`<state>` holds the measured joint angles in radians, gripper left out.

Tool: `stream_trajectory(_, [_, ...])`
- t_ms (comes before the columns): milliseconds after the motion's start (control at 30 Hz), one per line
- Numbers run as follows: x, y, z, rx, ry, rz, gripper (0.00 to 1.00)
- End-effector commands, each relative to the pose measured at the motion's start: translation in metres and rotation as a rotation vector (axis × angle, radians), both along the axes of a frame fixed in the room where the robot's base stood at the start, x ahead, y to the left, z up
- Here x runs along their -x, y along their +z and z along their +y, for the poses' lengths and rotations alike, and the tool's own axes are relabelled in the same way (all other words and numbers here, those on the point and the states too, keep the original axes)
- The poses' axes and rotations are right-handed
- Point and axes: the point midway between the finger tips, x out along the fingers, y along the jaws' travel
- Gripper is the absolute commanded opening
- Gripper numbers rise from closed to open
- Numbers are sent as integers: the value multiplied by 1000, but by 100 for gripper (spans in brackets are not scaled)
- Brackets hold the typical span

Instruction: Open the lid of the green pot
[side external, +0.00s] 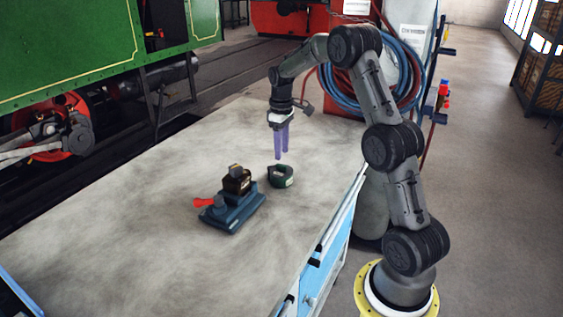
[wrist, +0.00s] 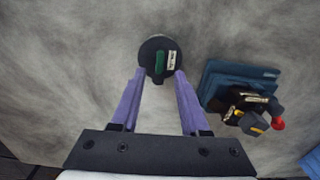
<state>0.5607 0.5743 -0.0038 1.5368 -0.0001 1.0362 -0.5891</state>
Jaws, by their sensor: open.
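The green pot (side external: 281,176) is a small, round, dark green container on the table, right of the blue vise. In the wrist view the pot (wrist: 157,59) is seen from above, with a dark round top, a bright green bar (wrist: 160,63) and a pale label (wrist: 172,60). Whether the lid is seated is hard to tell.
A blue vise (side external: 234,208) with a red handle (side external: 203,202) holds a dark block (side external: 236,181) close left of the pot; it also shows right of the pot in the wrist view (wrist: 222,80). The grey tabletop (side external: 120,220) is otherwise mostly clear.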

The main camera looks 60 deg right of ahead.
Motion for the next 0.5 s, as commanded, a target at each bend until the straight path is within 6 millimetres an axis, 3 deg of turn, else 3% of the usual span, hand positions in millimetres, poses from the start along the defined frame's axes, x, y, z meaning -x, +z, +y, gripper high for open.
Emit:
stream_trajectory(200, [0,-34,0,0,0,1,45])
stream_trajectory(500, [0,-51,0,1,0,-1,45])
